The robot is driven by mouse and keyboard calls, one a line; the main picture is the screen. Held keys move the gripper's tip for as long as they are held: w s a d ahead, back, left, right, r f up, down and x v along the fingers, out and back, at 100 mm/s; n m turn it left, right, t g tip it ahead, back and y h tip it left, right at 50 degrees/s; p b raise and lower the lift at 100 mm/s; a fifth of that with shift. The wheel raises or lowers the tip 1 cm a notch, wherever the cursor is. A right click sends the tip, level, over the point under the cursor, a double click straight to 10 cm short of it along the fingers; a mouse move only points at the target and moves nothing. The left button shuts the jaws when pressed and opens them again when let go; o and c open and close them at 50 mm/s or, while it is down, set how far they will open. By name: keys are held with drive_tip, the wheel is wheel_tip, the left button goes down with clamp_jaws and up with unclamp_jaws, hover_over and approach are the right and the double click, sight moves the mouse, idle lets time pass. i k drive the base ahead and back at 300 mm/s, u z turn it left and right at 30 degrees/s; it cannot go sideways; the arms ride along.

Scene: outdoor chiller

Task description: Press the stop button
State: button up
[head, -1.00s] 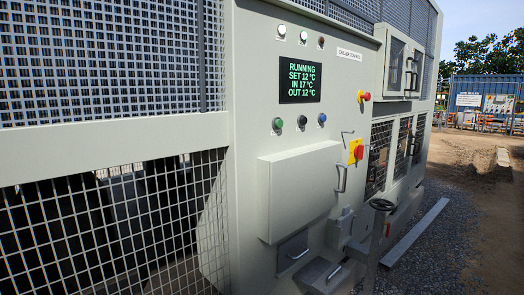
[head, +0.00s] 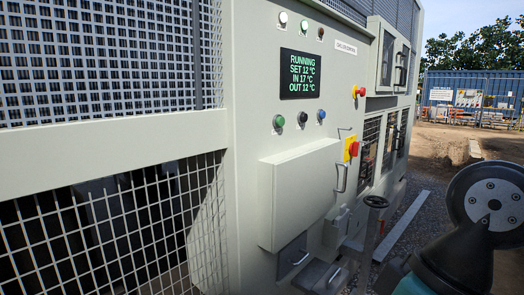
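The chiller's control panel (head: 245,130) stands ahead. A row of three push buttons lies below the display: a green one (head: 278,121) at left, a black one (head: 302,118) in the middle, a blue one (head: 321,115) at right. A red mushroom button (head: 358,92) on yellow sits further right. Button labels are too small to read, so I cannot tell from lettering which is stop. The display (head: 300,74) reads RUNNING, SET 12 °C, IN 17 °C, OUT 12 °C. My gripper is not in view; part of my arm shows at the lower right.
A closed box cover (head: 298,195) juts out below the buttons. A red-and-yellow rotary switch (head: 352,149) and a handwheel (head: 376,201) are at its right. Wire mesh (head: 110,225) fills the left. Gravel and open ground lie right of the chiller.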

sight(303, 116)
drive_tip(key=z, duration=0.6)
drive_tip(key=k, duration=0.65)
drive_tip(key=z, duration=0.25)
drive_tip(key=i, duration=1.75)
drive_tip(key=u, duration=0.6)
